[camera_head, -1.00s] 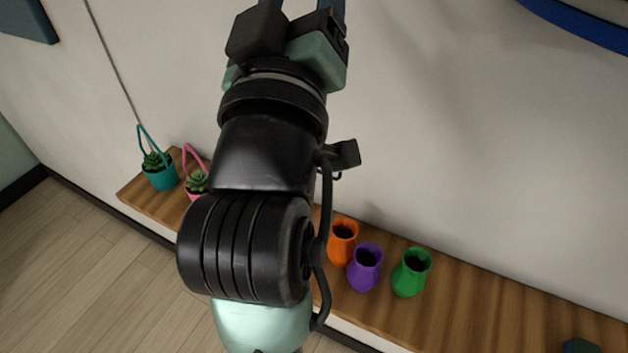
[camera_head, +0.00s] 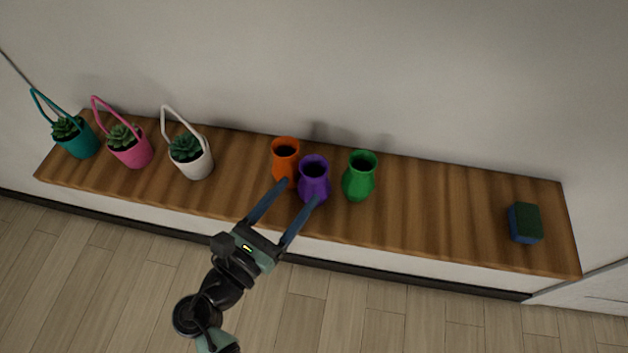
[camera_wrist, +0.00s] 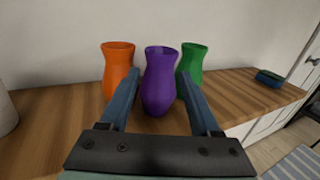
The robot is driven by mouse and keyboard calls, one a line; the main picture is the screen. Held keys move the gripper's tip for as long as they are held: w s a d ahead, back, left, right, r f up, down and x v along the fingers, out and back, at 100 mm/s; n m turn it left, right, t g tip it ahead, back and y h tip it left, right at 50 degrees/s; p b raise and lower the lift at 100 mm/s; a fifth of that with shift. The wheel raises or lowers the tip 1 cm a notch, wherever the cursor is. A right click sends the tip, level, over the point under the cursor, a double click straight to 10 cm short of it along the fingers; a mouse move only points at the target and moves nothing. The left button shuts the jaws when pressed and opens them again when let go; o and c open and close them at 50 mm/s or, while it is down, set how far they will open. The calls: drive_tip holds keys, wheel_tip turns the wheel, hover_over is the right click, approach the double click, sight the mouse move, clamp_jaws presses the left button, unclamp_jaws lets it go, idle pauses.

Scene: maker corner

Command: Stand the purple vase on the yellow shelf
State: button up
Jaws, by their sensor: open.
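The purple vase (camera_head: 314,182) stands upright on the wooden bench top, between an orange vase (camera_head: 285,158) and a green vase (camera_head: 361,177). My gripper (camera_head: 299,191) is open, with its two blue fingers pointing at the purple vase from the front. In the wrist view the purple vase (camera_wrist: 159,80) stands ahead, between the lines of the open fingers (camera_wrist: 157,92). The orange vase (camera_wrist: 117,66) is just behind its left side and the green vase (camera_wrist: 192,61) just behind its right. No yellow shelf shows in these frames.
Teal (camera_head: 79,143), pink (camera_head: 131,151) and white (camera_head: 194,162) handled planters stand on the left of the wooden bench (camera_head: 430,200). A blue and green block (camera_head: 525,223) lies at its right end. The bench between green vase and block is clear. A wall stands behind.

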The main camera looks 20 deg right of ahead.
sight(320, 162)
drive_tip(key=x, duration=0.4)
drive_tip(key=shift+w+d+r+p, duration=0.1)
drive_tip(key=shift+w+d+p, duration=0.05)
drive_tip(key=shift+d+p, duration=0.15)
drive_tip(key=p+x, duration=0.1)
drive_tip(key=x, duration=0.1)
drive_tip(key=r+x, duration=0.1)
drive_tip(key=x, duration=0.1)
drive_tip(key=shift+p, duration=0.35)
drive_tip(key=shift+w+d+f, duration=0.15)
drive_tip(key=shift+w+d, duration=0.15)
drive_tip(key=shift+d, duration=0.15)
clamp_jaws()
